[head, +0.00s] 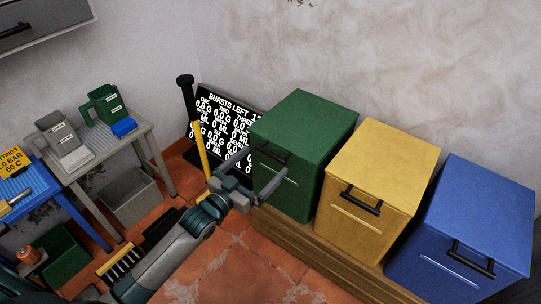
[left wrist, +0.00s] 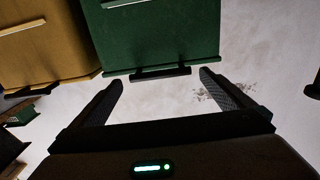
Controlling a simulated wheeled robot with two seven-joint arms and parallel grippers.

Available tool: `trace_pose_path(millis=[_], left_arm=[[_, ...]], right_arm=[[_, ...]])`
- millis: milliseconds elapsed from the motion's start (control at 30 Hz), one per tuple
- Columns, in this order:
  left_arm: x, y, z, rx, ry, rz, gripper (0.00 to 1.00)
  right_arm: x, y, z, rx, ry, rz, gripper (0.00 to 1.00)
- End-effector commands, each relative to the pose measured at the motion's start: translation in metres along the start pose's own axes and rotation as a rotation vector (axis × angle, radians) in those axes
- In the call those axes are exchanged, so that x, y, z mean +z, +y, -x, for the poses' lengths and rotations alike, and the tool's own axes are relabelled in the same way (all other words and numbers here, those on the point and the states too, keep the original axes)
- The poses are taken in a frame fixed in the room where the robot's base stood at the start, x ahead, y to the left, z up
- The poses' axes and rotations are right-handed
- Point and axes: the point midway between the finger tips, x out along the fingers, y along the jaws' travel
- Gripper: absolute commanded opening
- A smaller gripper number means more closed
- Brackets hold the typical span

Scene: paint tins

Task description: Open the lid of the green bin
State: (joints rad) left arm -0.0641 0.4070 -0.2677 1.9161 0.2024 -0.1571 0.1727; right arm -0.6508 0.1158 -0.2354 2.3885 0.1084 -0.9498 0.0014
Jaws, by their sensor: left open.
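The green bin (head: 305,120) stands at the left end of a row of three bins, its lid closed. Its black bar handle (head: 272,153) is near the top of its front face. My left gripper (head: 264,163) is open and empty, in front of the green bin close to the handle. In the left wrist view the green bin (left wrist: 160,35) fills the upper middle, and its dark handle (left wrist: 160,73) lies between and just beyond the tips of my left gripper (left wrist: 161,77). Contact with the handle does not show. My right gripper is not in view.
A yellow bin (head: 378,170) and a blue bin (head: 470,215) stand to the right on the same wooden plinth (head: 300,244). A black text board (head: 222,125) is behind my left gripper. A grey table (head: 135,145) with jugs is at left. Tiled floor (head: 235,270) in front is open.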

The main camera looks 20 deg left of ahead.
Motion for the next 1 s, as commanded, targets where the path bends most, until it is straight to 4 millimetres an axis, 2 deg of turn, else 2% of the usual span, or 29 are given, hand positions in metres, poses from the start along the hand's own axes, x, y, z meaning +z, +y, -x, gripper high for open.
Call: trace_pose_path(millis=[100,300,500,767,867,1000], left_arm=[[0.0,0.0,-0.02,0.0,0.003,0.001,1.0],[0.0,0.0,-0.042,0.0,0.002,0.0,1.0],[0.0,0.0,-0.051,0.0,0.0,0.001,1.0],[0.0,0.0,-0.051,0.0,0.0,0.0,1.0],[0.0,0.0,-0.051,0.0,0.0,0.0,0.81],[0.0,0.0,-0.051,0.0,0.0,0.0,0.47]], right_arm=[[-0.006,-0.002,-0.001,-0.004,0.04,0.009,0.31],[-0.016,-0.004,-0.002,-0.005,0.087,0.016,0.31],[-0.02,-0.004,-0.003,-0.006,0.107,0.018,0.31],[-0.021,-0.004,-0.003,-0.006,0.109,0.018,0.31],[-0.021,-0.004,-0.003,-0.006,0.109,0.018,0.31],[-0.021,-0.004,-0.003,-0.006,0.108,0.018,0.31]])
